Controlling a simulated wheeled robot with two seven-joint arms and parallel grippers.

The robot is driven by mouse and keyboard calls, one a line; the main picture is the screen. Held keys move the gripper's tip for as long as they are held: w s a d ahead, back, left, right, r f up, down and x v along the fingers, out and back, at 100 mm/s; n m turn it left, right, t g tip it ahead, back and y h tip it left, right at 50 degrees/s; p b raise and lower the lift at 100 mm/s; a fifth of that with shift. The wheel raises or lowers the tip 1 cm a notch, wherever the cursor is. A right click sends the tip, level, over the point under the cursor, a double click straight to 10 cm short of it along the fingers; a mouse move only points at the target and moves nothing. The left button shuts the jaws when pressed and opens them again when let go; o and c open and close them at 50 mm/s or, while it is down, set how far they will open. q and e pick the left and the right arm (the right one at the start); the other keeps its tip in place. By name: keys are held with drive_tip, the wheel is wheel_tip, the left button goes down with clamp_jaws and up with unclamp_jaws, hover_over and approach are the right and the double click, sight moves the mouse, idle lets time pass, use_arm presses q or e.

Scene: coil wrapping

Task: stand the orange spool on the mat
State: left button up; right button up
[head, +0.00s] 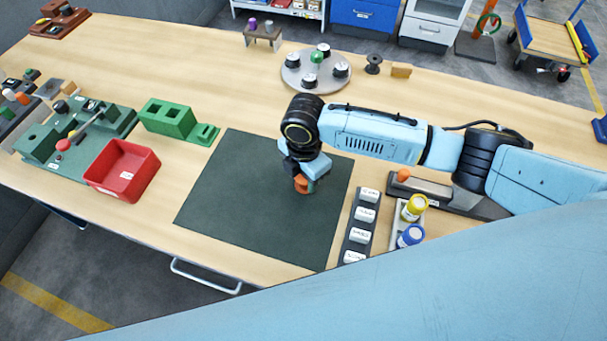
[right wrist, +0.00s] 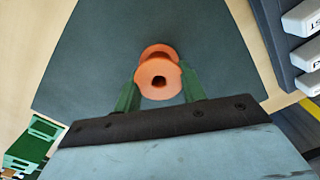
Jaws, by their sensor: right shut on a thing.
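The orange spool (head: 303,185) is at the right part of the dark green mat (head: 240,205) in the head view. My right gripper (head: 303,178) points down over it and is shut on it. In the right wrist view, the spool (right wrist: 158,77) sits between the two green fingers (right wrist: 157,92), its round flange and centre hole facing the camera. The mat (right wrist: 90,60) lies beneath it. I cannot tell whether the spool's lower end touches the mat. My left gripper is not in view.
A red bin (head: 122,170) and a green block (head: 168,118) stand left of the mat. A rack of white labelled blocks (head: 358,228) and a holder with yellow (head: 415,207) and blue (head: 411,236) spools are close on the right. A round tray (head: 293,80) lies behind. Most of the mat is bare.

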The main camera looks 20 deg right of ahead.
drive_tip(key=shift+f, duration=0.15)
drive_tip(key=o, duration=1)
drive_tip(key=shift+c, duration=0.2)
wheel_tip(320, 180, up, 12)
